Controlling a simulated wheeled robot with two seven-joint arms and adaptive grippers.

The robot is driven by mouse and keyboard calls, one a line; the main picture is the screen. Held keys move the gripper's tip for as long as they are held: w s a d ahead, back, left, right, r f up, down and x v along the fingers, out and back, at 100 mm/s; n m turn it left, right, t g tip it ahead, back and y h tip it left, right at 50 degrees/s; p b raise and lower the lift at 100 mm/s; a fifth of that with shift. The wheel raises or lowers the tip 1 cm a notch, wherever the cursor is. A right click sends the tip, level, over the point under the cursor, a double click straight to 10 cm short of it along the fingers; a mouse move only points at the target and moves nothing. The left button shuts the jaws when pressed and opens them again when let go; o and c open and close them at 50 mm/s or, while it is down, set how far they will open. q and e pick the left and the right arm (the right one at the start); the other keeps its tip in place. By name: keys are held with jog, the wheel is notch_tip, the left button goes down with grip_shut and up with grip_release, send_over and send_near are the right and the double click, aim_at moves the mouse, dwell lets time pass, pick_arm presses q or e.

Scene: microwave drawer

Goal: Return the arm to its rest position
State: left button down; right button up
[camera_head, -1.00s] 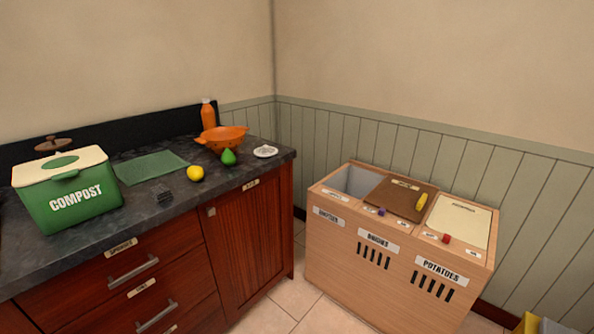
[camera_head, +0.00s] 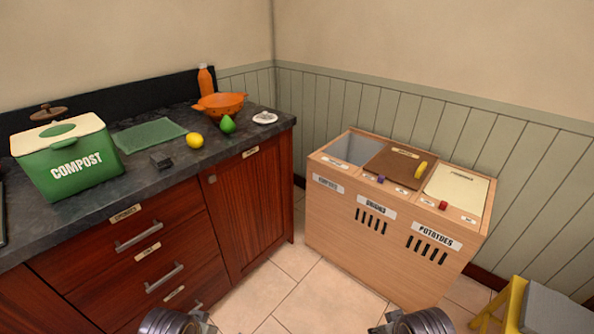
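My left gripper (camera_head: 204,321) shows at the bottom edge, in front of the red-brown drawers, and is partly cut off by the frame. My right gripper (camera_head: 382,325) shows at the bottom edge below the wooden bin and is also partly cut off. Both are low and apart from the counter and the bin. Their fingertips are not clear, so I cannot tell whether they are open or shut. I see nothing held in either.
The dark counter (camera_head: 88,215) on the left bears a green compost box (camera_head: 75,165), an orange colander (camera_head: 219,105), a lemon (camera_head: 195,140) and other small items. A wooden bin (camera_head: 345,228) stands right. A yellow stool (camera_head: 513,305) is lower right. Tiled floor lies between counter and bin.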

pick_arm(q)
notch_tip(320, 180, down, 25)
jog(key=s+a+g+p, duration=0.1)
jog(key=s+a+p, duration=0.1)
jog(key=p, duration=0.4)
pick_arm(e)
notch_tip(320, 180, down, 25)
jog(key=s+d+g, duration=0.1)
jog(key=s+d, duration=0.1)
pick_arm(q)
jog(key=s+a+f+p, duration=0.3)
jog(key=s+f, duration=0.3)
jog(key=s, duration=0.4)
jog(key=s+a+f+g+y+p, duration=0.1)
jog(key=s+a+f+p, duration=0.2)
jog(key=s, duration=0.7)
jog(key=shift+s+a+f+m+p, duration=0.35)
jog(key=shift+a+f, duration=0.85)
jog(key=shift+f, duration=1.1)
pick_arm(e)
jog(key=s+d+f, duration=0.4)
jog(key=s+f, duration=0.2)
jog(key=s, duration=0.4)
jog(key=s+d+f+g+h, duration=0.1)
jog(key=s+d+f, duration=0.3)
jog(key=s+f, duration=0.3)
jog(key=shift+s+d+f+n, duration=0.2)
jog(key=shift+s+f+n, duration=0.1)
jog(key=shift+s, duration=1.6)
